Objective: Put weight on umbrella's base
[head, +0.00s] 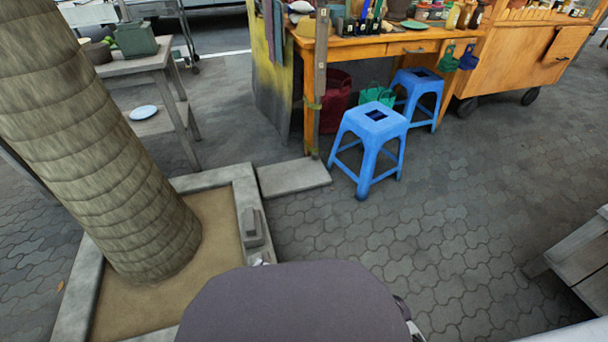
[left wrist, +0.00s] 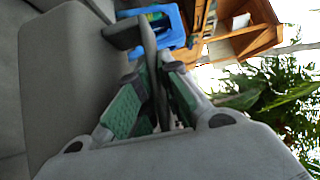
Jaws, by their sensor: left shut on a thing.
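My left gripper (head: 262,259) shows only as a small pale part in the head view, above the planter's right edge. In the left wrist view its green-padded fingers (left wrist: 156,72) are shut on a dark grey weight (left wrist: 124,34). The weight also shows in the head view (head: 253,228) as a stepped grey block in front of the planter rim. A flat grey slab (head: 293,177) lies on the paving beyond it, with a wooden pole (head: 320,80) rising by its far right corner. I cannot tell for sure whether this slab is the umbrella's base. No umbrella canopy shows. My right gripper is not in view.
A tree trunk (head: 100,150) stands in a stone-edged planter (head: 245,190) at left. Blue stools (head: 370,140) stand right of the slab, before an orange stall (head: 400,45). A grey bench (head: 580,255) is at right. The paving between is clear.

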